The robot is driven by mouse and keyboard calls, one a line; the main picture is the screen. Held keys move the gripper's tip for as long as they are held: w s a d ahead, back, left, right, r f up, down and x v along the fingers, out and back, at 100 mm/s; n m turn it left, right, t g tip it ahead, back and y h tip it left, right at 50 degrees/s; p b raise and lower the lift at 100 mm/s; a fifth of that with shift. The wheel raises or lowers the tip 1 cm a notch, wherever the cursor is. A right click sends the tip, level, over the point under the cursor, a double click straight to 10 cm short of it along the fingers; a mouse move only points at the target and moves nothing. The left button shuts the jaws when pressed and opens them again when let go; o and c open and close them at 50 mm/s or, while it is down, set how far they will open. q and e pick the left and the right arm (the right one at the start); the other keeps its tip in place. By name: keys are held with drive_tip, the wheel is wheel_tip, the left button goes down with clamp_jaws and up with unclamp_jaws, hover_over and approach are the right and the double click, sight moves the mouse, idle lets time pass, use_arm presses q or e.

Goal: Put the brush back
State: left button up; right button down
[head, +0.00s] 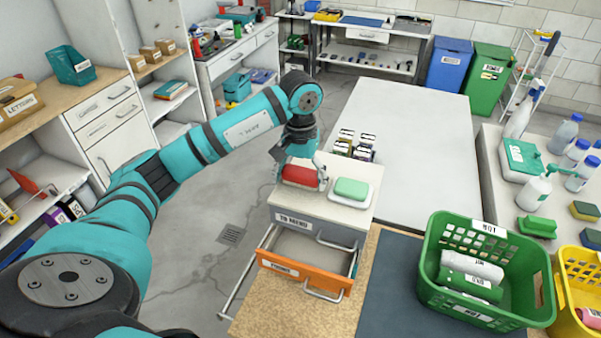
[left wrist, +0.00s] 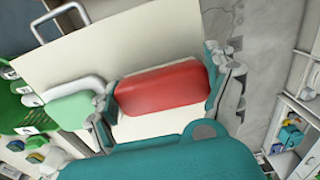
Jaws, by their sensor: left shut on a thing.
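A red, rounded, block-shaped thing (head: 300,176) is at the top of a small drawer unit (head: 352,201). It may be the brush, but I see no clear bristles. My left gripper (head: 299,181) is shut on it from above. In the left wrist view the red block (left wrist: 163,88) sits between the two fingers, with a pale surface beneath. I cannot tell whether it touches the top. A green block (head: 351,189) lies on a white dish beside it, to the right. My right gripper is not in view.
An orange-fronted drawer (head: 305,274) stands open below the gripper. A green basket (head: 447,256) with rolled cloths is at the right. The large pale table (head: 415,150) behind is mostly clear.

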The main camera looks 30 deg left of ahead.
sight(301, 173)
use_arm(q)
drive_tip(key=shift+d+f, duration=0.1)
drive_tip(key=shift+f, duration=0.05)
drive_tip(key=o, duration=0.7)
drive_tip(key=shift+f+b, duration=0.1)
drive_tip(key=shift+b, duration=0.2)
drive_tip(key=shift+o, duration=1.1)
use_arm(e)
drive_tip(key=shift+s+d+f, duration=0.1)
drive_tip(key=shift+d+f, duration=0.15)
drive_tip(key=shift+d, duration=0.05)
use_arm(q)
drive_tip(key=shift+r, duration=0.25)
wheel_tip(301, 173, up, 5)
drive_tip(key=shift+r+b, duration=0.2)
drive_tip(key=shift+b, duration=0.5)
wheel_tip(301, 173, up, 7)
drive_tip(key=shift+f+p, duration=0.2)
drive_tip(key=shift+p, duration=0.1)
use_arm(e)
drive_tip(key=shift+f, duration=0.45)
